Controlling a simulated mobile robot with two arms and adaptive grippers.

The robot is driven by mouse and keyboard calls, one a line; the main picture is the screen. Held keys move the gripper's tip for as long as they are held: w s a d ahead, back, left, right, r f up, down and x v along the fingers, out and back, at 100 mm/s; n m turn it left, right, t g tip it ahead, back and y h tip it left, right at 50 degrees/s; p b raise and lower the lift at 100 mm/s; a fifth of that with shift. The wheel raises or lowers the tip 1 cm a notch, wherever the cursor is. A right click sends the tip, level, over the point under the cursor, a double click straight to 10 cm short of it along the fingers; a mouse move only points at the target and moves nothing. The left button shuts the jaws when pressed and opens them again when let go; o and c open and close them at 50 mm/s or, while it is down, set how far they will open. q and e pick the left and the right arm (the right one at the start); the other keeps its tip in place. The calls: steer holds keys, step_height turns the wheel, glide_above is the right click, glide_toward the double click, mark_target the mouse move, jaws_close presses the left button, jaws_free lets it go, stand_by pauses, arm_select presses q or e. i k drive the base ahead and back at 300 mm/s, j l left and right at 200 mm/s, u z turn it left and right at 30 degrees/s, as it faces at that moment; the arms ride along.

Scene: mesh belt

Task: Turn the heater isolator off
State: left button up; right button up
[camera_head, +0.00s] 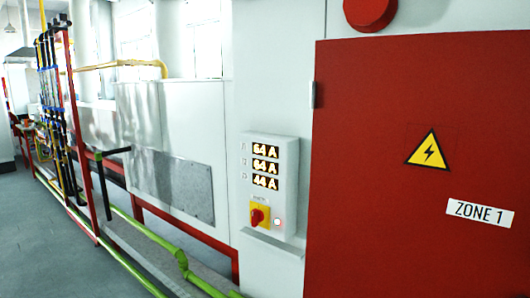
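The heater isolator appears to be the red rotary knob (257,217) on a yellow plate (262,207). It is low on a pale grey panel box (287,205) fixed to the white wall. Small lettering sits above the plate, too small to read surely. The knob's exact position is hard to tell. A small lamp (278,222) to the right of the knob glows pinkish white. Three lit displays (265,167) above read 64 A, 64 A and 44 A. Neither of my grippers is in the head view, and nothing touches the knob.
A red cabinet door (375,200) with a yellow warning triangle and a ZONE 1 label stands right of the box. Green pipes (135,225) and a red frame (185,226) run low along the wall at left. Grey floor (45,250) is clear at far left.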

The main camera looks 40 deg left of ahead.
mark_target(257, 216)
steer(key=u, duration=1.25)
steer(key=i+j+z, duration=0.1)
steer(key=j, duration=0.25)
steer(key=i+j, duration=0.25)
steer(key=i+j+z, duration=0.15)
steer(key=j, duration=0.3)
steer(key=i+j, duration=0.1)
steer(key=j, duration=0.25)
steer(key=i+j+z, duration=0.15)
steer(key=j, duration=0.25)
